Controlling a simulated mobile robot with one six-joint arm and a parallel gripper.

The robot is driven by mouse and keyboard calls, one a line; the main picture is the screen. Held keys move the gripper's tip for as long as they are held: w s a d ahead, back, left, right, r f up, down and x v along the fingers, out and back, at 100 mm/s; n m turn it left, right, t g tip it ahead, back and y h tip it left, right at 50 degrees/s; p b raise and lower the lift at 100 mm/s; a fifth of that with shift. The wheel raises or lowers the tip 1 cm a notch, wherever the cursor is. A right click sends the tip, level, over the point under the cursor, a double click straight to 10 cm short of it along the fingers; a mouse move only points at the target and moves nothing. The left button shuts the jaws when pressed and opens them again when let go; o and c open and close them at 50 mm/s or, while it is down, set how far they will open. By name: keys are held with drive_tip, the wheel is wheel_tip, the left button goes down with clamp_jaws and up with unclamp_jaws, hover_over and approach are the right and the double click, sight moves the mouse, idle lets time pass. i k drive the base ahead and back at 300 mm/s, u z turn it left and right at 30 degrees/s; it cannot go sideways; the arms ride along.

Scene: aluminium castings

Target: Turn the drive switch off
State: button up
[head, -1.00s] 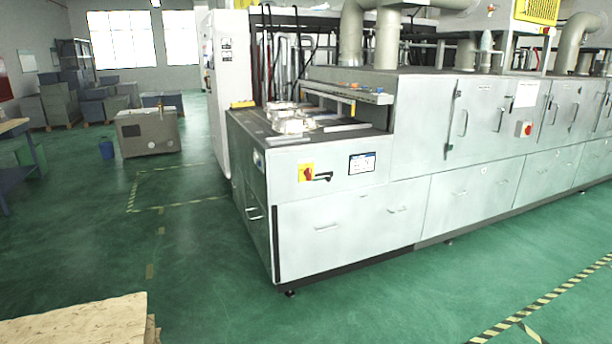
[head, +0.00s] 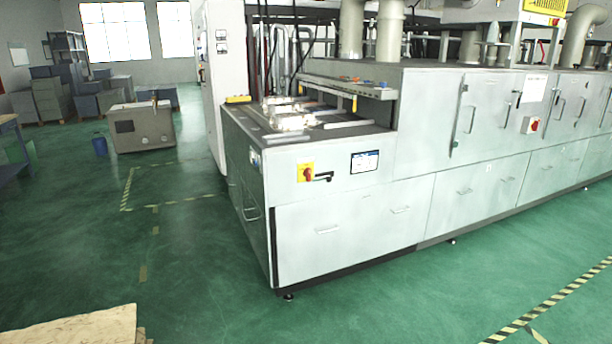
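In the head view, a red rotary switch on a yellow plate (head: 307,172) is on the front panel of a long grey machine (head: 345,240), near its left end. A dark lever-like handle (head: 322,177) sticks out to the right beside it. A second red switch on a white box (head: 530,125) is on the machine's side, farther right. I cannot read any marking that shows which one is the drive switch, nor its setting. My gripper is not in view.
Shiny castings (head: 290,118) lie on the machine's open left end. A pale wooden board (head: 75,332) is at the bottom left. Striped floor tape (head: 545,305) runs at the lower right.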

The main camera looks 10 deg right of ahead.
sight(307, 172)
drive_tip(key=i, duration=0.25)
drive_tip(key=u, duration=0.3)
drive_tip(key=k, duration=0.55)
drive_tip(key=z, duration=1.55)
drive_tip(key=i, duration=0.95)
